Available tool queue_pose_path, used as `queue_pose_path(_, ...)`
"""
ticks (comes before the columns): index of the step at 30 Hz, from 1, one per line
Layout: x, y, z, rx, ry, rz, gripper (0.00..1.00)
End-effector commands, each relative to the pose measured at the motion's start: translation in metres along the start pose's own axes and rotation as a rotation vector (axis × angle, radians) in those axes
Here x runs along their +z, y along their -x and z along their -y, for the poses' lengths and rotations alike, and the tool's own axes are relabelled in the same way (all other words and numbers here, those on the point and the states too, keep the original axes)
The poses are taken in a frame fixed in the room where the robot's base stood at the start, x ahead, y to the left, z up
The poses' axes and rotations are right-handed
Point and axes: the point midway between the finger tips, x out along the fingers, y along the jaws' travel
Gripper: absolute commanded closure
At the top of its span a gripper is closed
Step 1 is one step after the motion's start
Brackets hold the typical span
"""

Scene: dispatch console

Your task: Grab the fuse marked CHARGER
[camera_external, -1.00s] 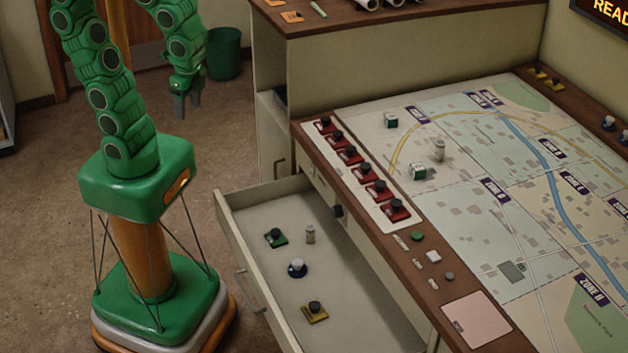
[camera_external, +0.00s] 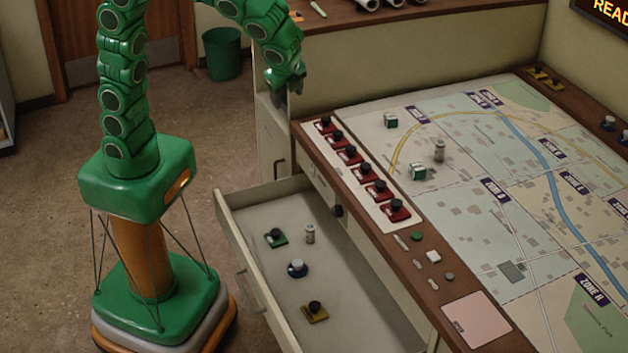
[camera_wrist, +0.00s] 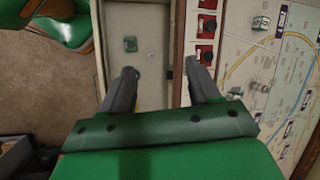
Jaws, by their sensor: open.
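Two small pale cylinders look like fuses. One fuse (camera_external: 310,234) stands in the open drawer (camera_external: 262,312), beside a green block with a black knob (camera_external: 276,237). The other fuse (camera_external: 439,150) stands on the map table (camera_external: 470,215). No marking can be read on either, so I cannot tell which is CHARGER. My gripper (camera_external: 288,92) is open and empty, high near the table's far left corner and pointing down. In the wrist view my gripper (camera_wrist: 161,68) has its fingers wide apart over the drawer and table edge; the drawer's green block (camera_wrist: 130,44) shows beyond them.
The drawer also holds a blue-based knob (camera_external: 298,269) and a yellow block (camera_external: 315,312). A row of red switches (camera_external: 350,155) runs along the table's left edge. Green-and-white blocks (camera_external: 391,121) stand on the map. The raised side counter (camera_external: 400,55) stands behind.

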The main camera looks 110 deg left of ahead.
Motion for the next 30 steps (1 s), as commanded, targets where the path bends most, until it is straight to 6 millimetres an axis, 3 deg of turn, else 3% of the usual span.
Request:
queue_pose_path(15, -0.083, -0.019, 0.1, -0.142, -0.207, 0.097, 0.39)
queue_pose_path(30, -0.157, -0.052, 0.18, -0.26, -0.396, 0.215, 0.39)
